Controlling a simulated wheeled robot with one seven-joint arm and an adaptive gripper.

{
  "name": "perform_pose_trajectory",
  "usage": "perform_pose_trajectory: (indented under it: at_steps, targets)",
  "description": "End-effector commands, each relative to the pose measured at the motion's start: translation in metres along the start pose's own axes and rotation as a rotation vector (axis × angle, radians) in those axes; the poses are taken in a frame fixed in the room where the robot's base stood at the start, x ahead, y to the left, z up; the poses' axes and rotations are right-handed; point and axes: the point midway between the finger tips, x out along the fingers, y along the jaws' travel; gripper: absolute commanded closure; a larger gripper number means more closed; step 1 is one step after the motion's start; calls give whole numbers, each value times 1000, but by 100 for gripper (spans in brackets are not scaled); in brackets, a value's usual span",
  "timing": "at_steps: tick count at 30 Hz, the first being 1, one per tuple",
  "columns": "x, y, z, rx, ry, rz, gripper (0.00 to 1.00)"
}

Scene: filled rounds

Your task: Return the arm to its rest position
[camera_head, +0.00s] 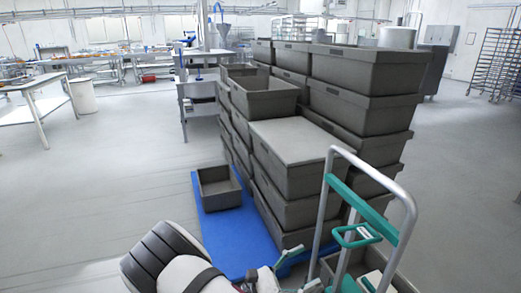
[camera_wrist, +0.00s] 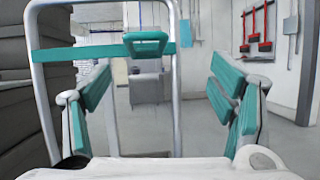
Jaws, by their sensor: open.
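My gripper (camera_head: 303,268) shows at the bottom edge of the head view, beside the trolley. In the wrist view my gripper (camera_wrist: 162,78) has its two teal-padded fingers spread wide, with nothing between the pads. My white and dark arm (camera_head: 184,270) is folded low at the bottom of the head view, partly cut off by the picture edge. Beyond the fingers, in the wrist view, stands the trolley's silver frame with a teal crossbar (camera_wrist: 78,54). I cannot tell whether the gripper touches the trolley.
The trolley's silver handle (camera_head: 328,200) rises at front right. Stacked grey crates (camera_head: 365,111) fill the centre. A small open crate (camera_head: 219,200) sits on a blue base (camera_head: 211,232). The floor left of it is clear. A work table (camera_head: 35,99) stands further left.

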Motion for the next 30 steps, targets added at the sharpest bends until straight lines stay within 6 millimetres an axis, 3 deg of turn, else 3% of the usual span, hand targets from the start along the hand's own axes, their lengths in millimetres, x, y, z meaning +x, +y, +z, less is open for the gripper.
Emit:
perform_pose_trajectory:
  at_steps: [3, 12, 21, 30]
  targets:
    - [28, -10, 25, 24, 129, -140, 23]
    - [83, -50, 75, 120, 449, -484, 23]
    - [118, -97, 125, 281, 745, -801, 23]
    - [139, -143, 177, 506, 1010, -1080, 23]
